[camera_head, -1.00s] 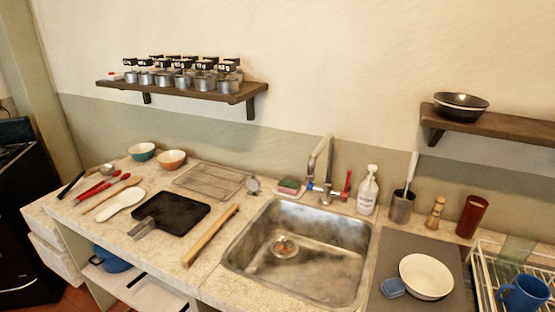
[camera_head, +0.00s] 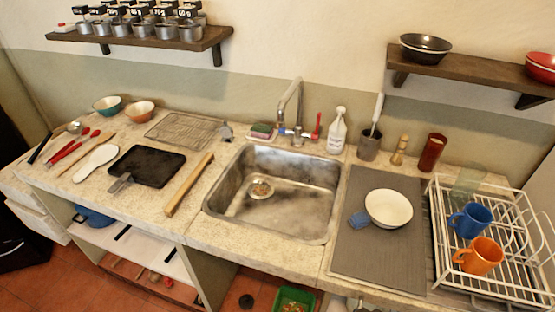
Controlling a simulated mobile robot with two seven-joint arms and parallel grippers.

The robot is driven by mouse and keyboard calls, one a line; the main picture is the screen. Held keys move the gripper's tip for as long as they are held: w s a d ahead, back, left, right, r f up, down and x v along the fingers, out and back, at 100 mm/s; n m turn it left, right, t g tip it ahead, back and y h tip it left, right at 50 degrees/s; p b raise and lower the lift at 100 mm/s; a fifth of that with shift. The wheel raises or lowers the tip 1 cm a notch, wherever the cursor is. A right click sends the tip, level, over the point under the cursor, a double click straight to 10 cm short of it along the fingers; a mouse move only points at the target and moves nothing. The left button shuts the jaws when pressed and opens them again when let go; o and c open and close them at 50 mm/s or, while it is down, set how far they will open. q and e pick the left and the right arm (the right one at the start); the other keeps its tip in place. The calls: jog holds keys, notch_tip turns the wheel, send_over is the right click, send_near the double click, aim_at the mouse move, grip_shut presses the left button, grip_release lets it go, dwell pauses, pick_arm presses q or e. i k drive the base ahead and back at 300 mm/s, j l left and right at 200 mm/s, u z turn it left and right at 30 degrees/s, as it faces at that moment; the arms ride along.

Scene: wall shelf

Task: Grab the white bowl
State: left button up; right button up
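The white bowl (camera_head: 388,208) sits upright on a grey mat (camera_head: 375,258) on the counter, to the right of the sink. It looks empty. Neither of my grippers shows in the head view.
The metal sink (camera_head: 272,190) is left of the mat. A white dish rack (camera_head: 498,262) with a blue mug (camera_head: 470,220) and an orange mug (camera_head: 479,256) stands to the right. A metal utensil holder (camera_head: 369,145) and a brown cylinder (camera_head: 433,152) stand behind. The mat's front is clear.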

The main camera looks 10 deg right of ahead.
aim_at(387, 209)
jog(key=z, duration=1.2)
